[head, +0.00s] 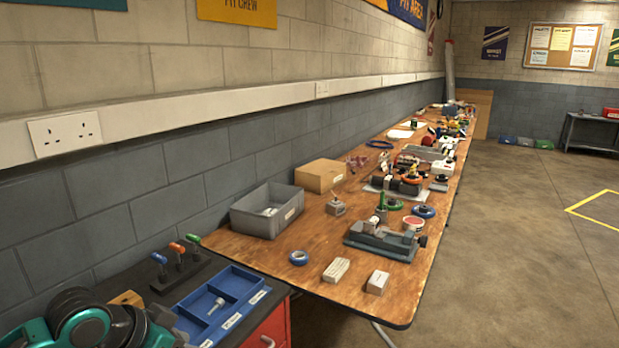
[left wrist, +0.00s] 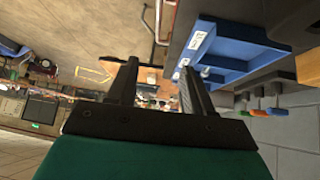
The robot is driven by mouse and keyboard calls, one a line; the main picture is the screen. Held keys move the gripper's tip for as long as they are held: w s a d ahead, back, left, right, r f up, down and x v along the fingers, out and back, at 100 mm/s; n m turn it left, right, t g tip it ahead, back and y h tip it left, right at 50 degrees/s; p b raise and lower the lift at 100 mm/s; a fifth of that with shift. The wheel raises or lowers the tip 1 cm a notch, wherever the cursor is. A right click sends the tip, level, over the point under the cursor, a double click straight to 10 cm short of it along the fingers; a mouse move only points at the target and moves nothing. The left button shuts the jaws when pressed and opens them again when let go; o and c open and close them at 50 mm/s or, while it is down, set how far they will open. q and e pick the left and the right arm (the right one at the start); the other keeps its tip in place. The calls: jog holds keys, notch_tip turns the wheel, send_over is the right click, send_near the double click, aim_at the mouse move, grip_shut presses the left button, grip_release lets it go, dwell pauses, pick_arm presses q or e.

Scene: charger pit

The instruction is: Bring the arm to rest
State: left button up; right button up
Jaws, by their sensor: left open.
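My left arm (head: 95,318), teal and black, is folded at the bottom left of the head view. My left gripper (left wrist: 157,82) shows in the left wrist view with its two dark fingers apart and nothing between them. Its fingertips are not clear in the head view. The blue compartment tray (head: 232,284) lies on the red cabinet beside the arm, with a small bolt-like piece (head: 216,306) in it. In the left wrist view the tray (left wrist: 235,62) is to the right of the fingers; I cannot tell the gap. My right gripper is in neither view.
A dark rack of screwdrivers (head: 178,268) stands behind the tray by the wall. The floor (head: 520,240) to the right is open.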

pick_arm(q)
jog(key=s+d+f+n+t, duration=0.1)
jog(key=s+d+f+t, duration=0.1)
jog(key=f, duration=0.3)
jog(key=s+d+f+n+t, duration=0.1)
jog(key=s+d+f, duration=0.2)
jog(key=f, duration=0.3)
jog(key=s+a+f+n+t+y, duration=0.1)
jog(key=s+a+f+n+y, duration=0.1)
jog(key=s+f, duration=0.4)
jog(key=s, duration=0.5)
jog(key=shift+a+f+t+y, duration=0.15)
jog(key=shift+f+t+y, duration=0.25)
